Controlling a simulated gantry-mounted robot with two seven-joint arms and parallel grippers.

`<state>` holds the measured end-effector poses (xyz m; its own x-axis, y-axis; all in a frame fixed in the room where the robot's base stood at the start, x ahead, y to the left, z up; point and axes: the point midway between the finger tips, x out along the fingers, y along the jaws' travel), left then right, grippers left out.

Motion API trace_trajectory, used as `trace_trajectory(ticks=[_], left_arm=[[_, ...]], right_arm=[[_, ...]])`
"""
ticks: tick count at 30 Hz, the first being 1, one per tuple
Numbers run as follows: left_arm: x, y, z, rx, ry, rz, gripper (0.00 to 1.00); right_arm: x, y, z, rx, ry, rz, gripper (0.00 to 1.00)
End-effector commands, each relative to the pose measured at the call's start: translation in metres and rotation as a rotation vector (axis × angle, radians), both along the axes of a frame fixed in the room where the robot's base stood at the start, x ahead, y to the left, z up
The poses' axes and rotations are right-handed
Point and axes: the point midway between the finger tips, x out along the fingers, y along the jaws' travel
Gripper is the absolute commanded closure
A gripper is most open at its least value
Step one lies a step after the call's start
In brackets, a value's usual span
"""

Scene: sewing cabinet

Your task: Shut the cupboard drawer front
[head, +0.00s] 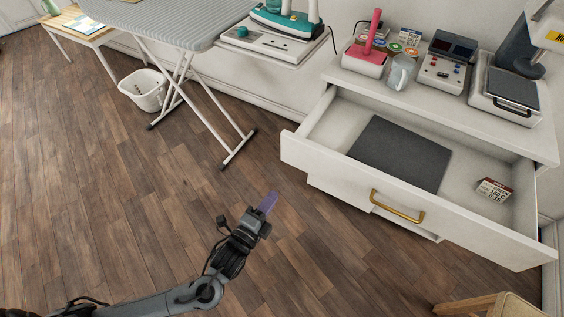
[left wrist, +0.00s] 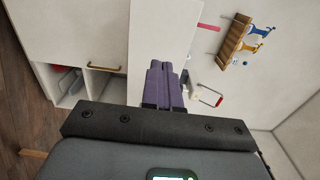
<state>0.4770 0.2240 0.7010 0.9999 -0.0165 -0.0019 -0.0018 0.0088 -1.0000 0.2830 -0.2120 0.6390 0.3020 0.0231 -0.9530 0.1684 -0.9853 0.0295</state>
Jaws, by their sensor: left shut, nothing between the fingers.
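The white cupboard drawer (head: 465,195) is pulled well out, at the right of the head view. Its front (head: 350,188) carries a brass handle (head: 397,206). Inside lie a dark grey mat (head: 400,152) and a small printed card (head: 493,189). My left gripper (head: 268,203) is shut and empty, apart from the drawer front and to its left, over the floor. Its purple fingers (left wrist: 165,85) are together in the left wrist view, with white cabinet surfaces and a brass handle (left wrist: 104,68) beyond. My right gripper is not in view.
An ironing board (head: 180,25) and white basket (head: 143,89) stand at the left. A wooden seat (head: 490,305) is at the bottom right. Floor around my gripper is clear.

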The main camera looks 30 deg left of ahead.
Motion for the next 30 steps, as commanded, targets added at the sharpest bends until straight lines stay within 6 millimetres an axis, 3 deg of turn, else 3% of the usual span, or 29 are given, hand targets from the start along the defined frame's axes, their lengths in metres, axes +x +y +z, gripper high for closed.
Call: trace_trajectory(ticks=[5, 21, 30], left_arm=[[0.021, -0.001, -0.001, -0.003, -0.006, 0.001, 1.00], [0.113, -0.002, -0.002, -0.006, -0.004, 0.001, 1.00], [0.135, -0.003, 0.000, -0.005, -0.002, 0.001, 1.00]], right_arm=[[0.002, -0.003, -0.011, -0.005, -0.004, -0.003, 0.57], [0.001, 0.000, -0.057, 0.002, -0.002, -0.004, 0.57], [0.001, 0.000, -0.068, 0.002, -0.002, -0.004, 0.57]])
